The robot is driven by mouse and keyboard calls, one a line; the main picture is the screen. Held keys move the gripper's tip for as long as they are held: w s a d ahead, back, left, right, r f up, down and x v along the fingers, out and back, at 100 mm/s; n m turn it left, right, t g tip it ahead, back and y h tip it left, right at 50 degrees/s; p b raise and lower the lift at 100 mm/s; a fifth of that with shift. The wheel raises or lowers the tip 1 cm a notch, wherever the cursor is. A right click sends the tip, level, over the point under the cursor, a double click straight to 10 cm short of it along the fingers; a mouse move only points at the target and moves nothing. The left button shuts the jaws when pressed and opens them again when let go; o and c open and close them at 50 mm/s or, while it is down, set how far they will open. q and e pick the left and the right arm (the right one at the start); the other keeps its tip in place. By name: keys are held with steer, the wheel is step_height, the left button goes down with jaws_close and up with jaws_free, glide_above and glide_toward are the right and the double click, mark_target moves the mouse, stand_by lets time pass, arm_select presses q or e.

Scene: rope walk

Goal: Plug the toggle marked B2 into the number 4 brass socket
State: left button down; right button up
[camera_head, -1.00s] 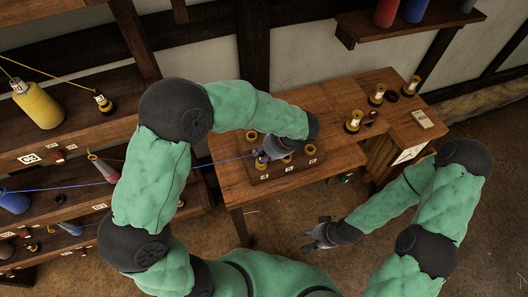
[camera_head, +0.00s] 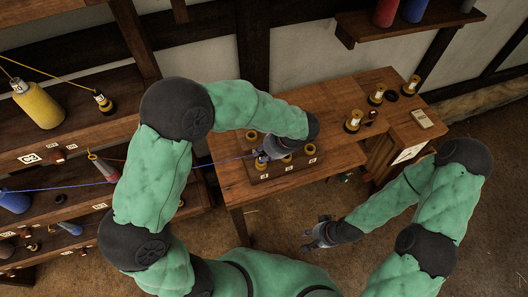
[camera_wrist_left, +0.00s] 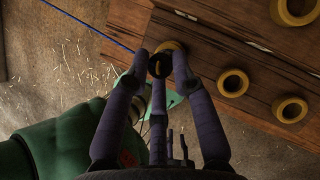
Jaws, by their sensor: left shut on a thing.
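My left gripper (camera_head: 264,156) is over the socket board (camera_head: 253,179) at the table's left end. It is shut on a dark, round-ended toggle (camera_wrist_left: 160,66), with a blue cord (camera_wrist_left: 88,25) running off to the left. No B2 mark is readable. In the left wrist view, a brass socket ring (camera_wrist_left: 171,47) shows just behind the toggle, partly covered. I cannot tell whether the toggle is in it or above it. More brass sockets (camera_wrist_left: 233,83) lie to the right. The board's number tags are too small to read. My right gripper (camera_head: 314,236) hangs over the floor, apparently empty; its finger opening is unclear.
The blue cord crosses from a blue spool (camera_head: 14,201) on the left shelf, behind my left arm. A yellow spool (camera_head: 39,105) stands higher up. Several brass-and-black pieces (camera_head: 354,121) stand at the table's right.

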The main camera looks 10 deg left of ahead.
arm_select(q)
steer(key=shift+f+b, duration=0.3)
steer(key=shift+f, duration=0.2)
steer(key=c, duration=1.3)
jaws_free()
steer(key=shift+r, duration=0.15)
steer(key=p+v, duration=0.8)
steer(key=v, duration=0.3)
